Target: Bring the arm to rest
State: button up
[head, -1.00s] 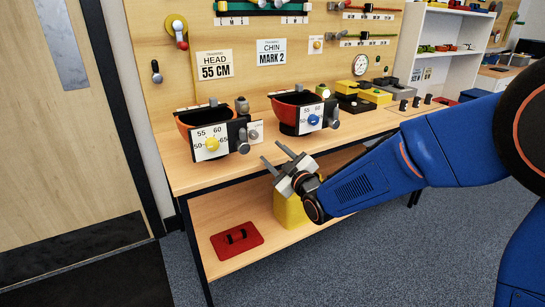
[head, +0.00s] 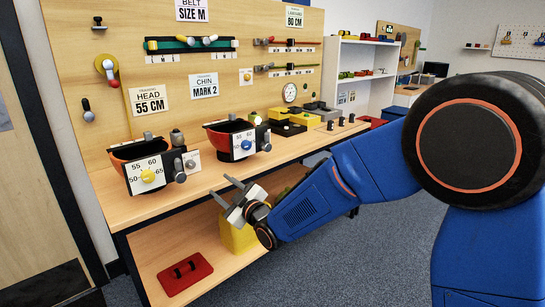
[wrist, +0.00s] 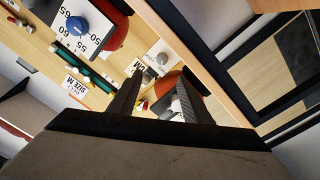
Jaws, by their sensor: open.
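My gripper (head: 235,192) is open and empty in front of the workbench's front edge, near the two dial stations. My blue arm reaches in from the right. The left dial station (head: 148,174) has a yellow knob and a red-orange bowl shape behind its scale. The right dial station (head: 240,142) has a blue knob. In the wrist view, the two fingers (wrist: 157,105) stand apart with nothing between them; a blue-knob dial (wrist: 76,26) shows at the upper left.
The workbench top (head: 205,180) runs away to the right, with yellow and black blocks (head: 295,122) on it. Its lower shelf (head: 150,254) bears a red plate with a handle (head: 185,272) and a yellow object (head: 236,236) behind my gripper. Open grey floor (head: 350,265) lies at the right.

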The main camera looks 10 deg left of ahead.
jog(key=w+d+r+m+h, duration=0.1)
jog(key=d+m+h, duration=0.15)
jog(key=d, duration=0.55)
jog(key=w+d+r+m+h, duration=0.1)
jog(key=d+r+m+h, duration=0.15)
jog(key=d, duration=0.65)
jog(key=s+d+f+m+g+h, duration=0.1)
jog(key=s+d+m+h, duration=0.15)
jog(key=d, duration=0.65)
jog(key=s+d+m+h, duration=0.2)
jog(key=s+d, duration=0.2)
jog(key=d, duration=0.5)
jog(key=s+d+f+m+g+h, duration=0.1)
jog(key=s+d+f+m+g, duration=0.1)
jog(key=s+d, duration=0.4)
jog(key=s+d+f+m+g+h, duration=0.2)
jog(key=s+d, duration=0.4)
jog(key=s, duration=0.7)
jog(key=s+d+f+m+g+h, duration=0.1)
jog(key=s+d+f+m+g, duration=0.1)
jog(key=s+d, duration=0.4)
jog(key=s+m, duration=0.1)
jog(key=s, duration=0.3)
jog(key=shift+s+d, duration=0.35)
